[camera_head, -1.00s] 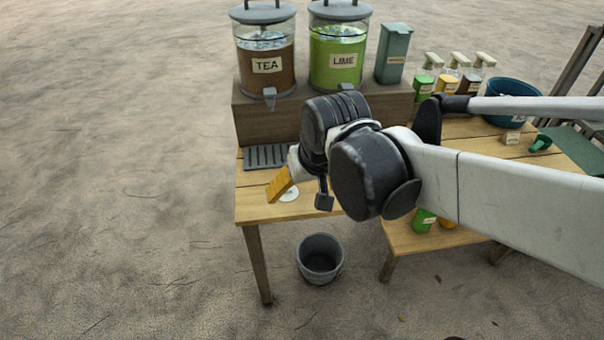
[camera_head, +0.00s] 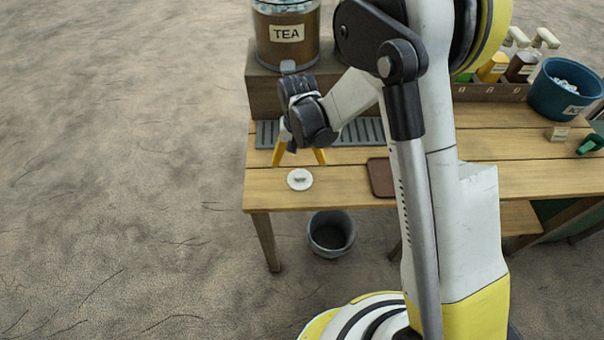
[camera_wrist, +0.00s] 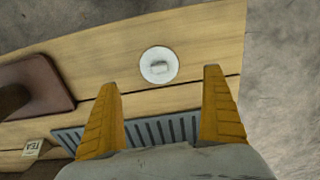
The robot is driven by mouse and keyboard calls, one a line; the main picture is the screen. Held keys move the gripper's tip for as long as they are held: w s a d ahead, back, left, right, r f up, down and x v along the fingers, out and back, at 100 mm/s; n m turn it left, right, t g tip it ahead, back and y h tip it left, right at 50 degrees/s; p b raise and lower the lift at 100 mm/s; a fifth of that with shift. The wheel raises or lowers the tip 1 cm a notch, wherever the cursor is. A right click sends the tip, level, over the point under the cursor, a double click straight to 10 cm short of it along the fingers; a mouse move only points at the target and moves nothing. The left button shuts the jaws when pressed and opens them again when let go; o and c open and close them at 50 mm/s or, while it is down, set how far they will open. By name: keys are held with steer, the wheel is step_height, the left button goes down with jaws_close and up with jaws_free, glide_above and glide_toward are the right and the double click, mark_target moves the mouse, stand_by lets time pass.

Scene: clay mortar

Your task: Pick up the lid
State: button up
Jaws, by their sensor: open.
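The lid (camera_head: 300,180) is a small round white disc with a small raised handle. It lies flat on the wooden table near its front left corner. In the wrist view the lid (camera_wrist: 159,66) is ahead of and between the two yellow fingers, apart from both. My gripper (camera_head: 299,160) is open and empty, with its fingers pointing down just behind the lid over the table. The gripper (camera_wrist: 162,90) also shows wide apart in the wrist view.
A grey slatted drip tray (camera_head: 352,132) lies behind my gripper, below the tea dispenser (camera_head: 287,38). A brown mat (camera_head: 382,178) lies right of the lid. A blue tub (camera_head: 563,92) stands at the right. A grey bucket (camera_head: 330,235) stands on the ground below the table edge.

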mark_target(300, 175)
step_height(300, 175, down, 9)
steer(key=b, duration=0.3)
steer(key=shift+w+d+r, duration=0.1)
steer(key=shift+d+r, duration=0.05)
steer(key=shift+r, duration=0.15)
steer(key=c, duration=0.9)
